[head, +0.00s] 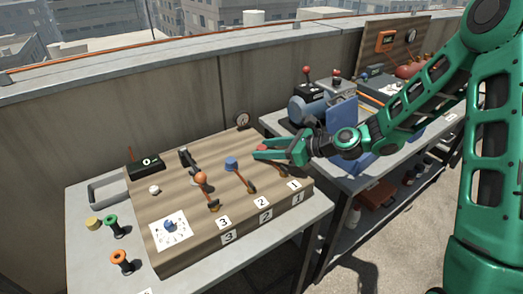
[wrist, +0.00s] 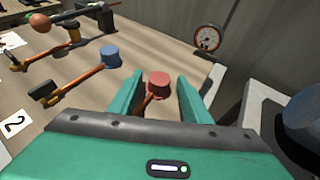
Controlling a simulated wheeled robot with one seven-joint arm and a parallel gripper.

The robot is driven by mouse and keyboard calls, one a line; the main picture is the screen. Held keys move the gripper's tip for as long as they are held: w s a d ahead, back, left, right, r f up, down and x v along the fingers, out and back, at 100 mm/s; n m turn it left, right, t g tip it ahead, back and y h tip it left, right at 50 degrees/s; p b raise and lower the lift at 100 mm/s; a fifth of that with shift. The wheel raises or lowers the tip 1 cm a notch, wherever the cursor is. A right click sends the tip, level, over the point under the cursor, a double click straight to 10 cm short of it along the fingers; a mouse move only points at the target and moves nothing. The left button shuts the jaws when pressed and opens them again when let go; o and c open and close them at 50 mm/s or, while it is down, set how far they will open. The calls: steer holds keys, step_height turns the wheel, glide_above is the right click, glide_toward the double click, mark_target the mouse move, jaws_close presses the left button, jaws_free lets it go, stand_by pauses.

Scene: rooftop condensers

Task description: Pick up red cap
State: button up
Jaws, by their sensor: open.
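The red cap (wrist: 159,83) sits on the end of an orange lever at the right of the wooden board. In the wrist view it stands between the tips of my gripper (wrist: 157,92), with a gap on each side. My gripper is open. In the head view my gripper (head: 262,148) reaches in from the right, and the red cap (head: 262,147) is partly hidden by its fingers.
A blue cap (wrist: 110,56) on an orange lever (head: 240,178) stands left of the red one. Further left is an orange ball knob (head: 201,178). A gauge (head: 243,120) stands behind. Several spools and a grey tray (head: 108,191) are at the far left.

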steer(key=c, duration=1)
steer(key=shift+r, duration=0.1)
